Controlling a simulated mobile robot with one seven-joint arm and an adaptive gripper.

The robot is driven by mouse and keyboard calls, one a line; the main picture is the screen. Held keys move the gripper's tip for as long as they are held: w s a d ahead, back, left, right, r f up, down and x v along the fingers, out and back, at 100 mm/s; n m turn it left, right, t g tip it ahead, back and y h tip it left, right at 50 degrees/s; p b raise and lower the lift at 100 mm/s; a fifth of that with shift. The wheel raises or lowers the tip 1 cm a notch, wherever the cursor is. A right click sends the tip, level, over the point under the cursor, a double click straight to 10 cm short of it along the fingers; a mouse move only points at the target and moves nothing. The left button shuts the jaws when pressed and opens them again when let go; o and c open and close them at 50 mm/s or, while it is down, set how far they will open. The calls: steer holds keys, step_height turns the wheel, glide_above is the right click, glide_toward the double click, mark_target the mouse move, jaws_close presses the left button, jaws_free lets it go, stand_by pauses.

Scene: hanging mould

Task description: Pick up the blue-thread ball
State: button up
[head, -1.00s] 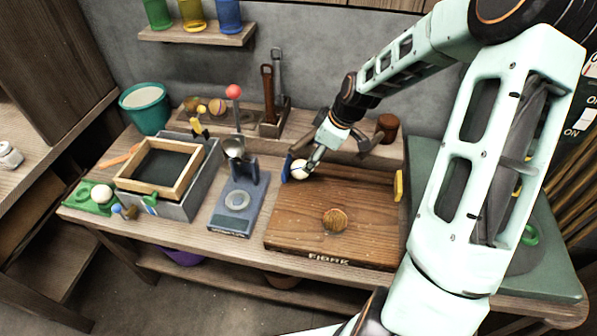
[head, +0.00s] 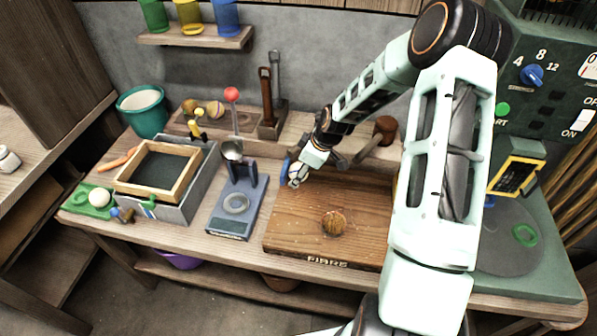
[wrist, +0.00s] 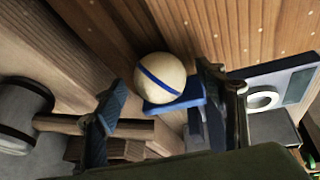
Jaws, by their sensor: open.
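The blue-thread ball (wrist: 160,77) is cream with one blue band around it. In the wrist view it shows just beyond and between the two fingers of my gripper (wrist: 158,98), next to a blue block (wrist: 176,104). My gripper is open, with a gap between each finger and the ball. In the head view my gripper (head: 296,180) is at the ball (head: 295,168), at the back left corner of the wooden FIBRE board (head: 290,225), and partly covers it. The blue block (head: 285,168) stands at the ball's left.
A brown ball (head: 334,222) sits on the board. A mallet (head: 385,129) lies behind the board, and its grey head (wrist: 24,112) shows in the wrist view. A blue-grey stand with a spoon (head: 236,205) is to the left. The board's front is otherwise clear.

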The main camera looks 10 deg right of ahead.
steer(key=shift+w+f, duration=0.1)
steer(key=shift+f, duration=0.1)
steer(key=shift+c, duration=0.6)
steer(key=c, duration=1.3)
steer(key=shift+o, duration=0.2)
steer(key=shift+a+r, duration=0.1)
steer(key=shift+r, duration=0.05)
